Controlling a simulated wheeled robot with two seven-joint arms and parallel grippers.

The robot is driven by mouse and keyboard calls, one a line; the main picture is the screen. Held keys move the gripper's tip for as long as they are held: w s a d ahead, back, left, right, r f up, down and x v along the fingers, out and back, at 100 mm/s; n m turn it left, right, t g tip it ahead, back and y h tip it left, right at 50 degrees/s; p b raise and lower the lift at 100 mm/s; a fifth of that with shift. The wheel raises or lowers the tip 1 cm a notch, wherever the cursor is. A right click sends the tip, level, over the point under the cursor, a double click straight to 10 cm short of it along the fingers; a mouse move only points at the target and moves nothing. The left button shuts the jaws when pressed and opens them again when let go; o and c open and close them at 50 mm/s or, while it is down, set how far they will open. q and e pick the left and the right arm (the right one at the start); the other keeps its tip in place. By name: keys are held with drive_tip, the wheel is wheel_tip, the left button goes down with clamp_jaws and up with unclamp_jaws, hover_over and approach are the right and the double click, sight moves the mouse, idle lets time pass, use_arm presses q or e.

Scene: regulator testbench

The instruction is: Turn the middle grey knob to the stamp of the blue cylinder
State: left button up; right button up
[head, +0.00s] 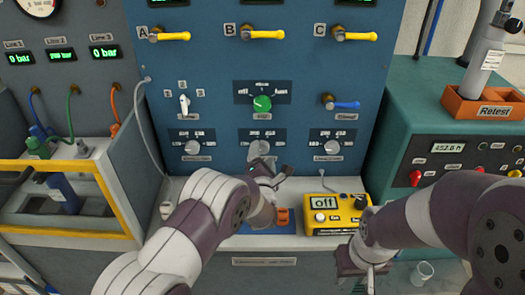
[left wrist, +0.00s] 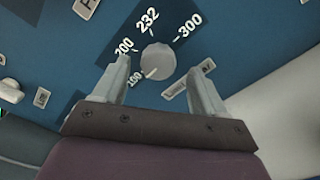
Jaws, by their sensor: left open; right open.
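The middle grey knob (head: 259,148) sits on the blue panel in the lower row of three. In the left wrist view the knob (left wrist: 158,60) shows a dial marked 100, 200, 232 and 300; its light mark points toward 100. My left gripper (left wrist: 164,72) is open, with one finger on each side just below the knob; contact cannot be told. In the head view my left gripper (head: 266,172) is just below the knob. A dark blue cylinder (head: 62,190) leans in the yellow-framed case at left; its stamp is unreadable. My right gripper (head: 370,278) is open and empty, low at right.
Other grey knobs sit left (head: 192,147) and right (head: 332,147) of the middle one. A green knob (head: 262,103) is above. A yellow box (head: 335,215) reading "off" stands on the ledge. A grey cylinder (head: 484,62) stands in the orange Retest tray (head: 470,108).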

use_arm(q)
drive_tip(key=shift+w+a, duration=0.15)
drive_tip(key=shift+w, duration=0.85)
drive_tip(key=c, duration=1.1)
drive_tip(key=shift+o, duration=0.2)
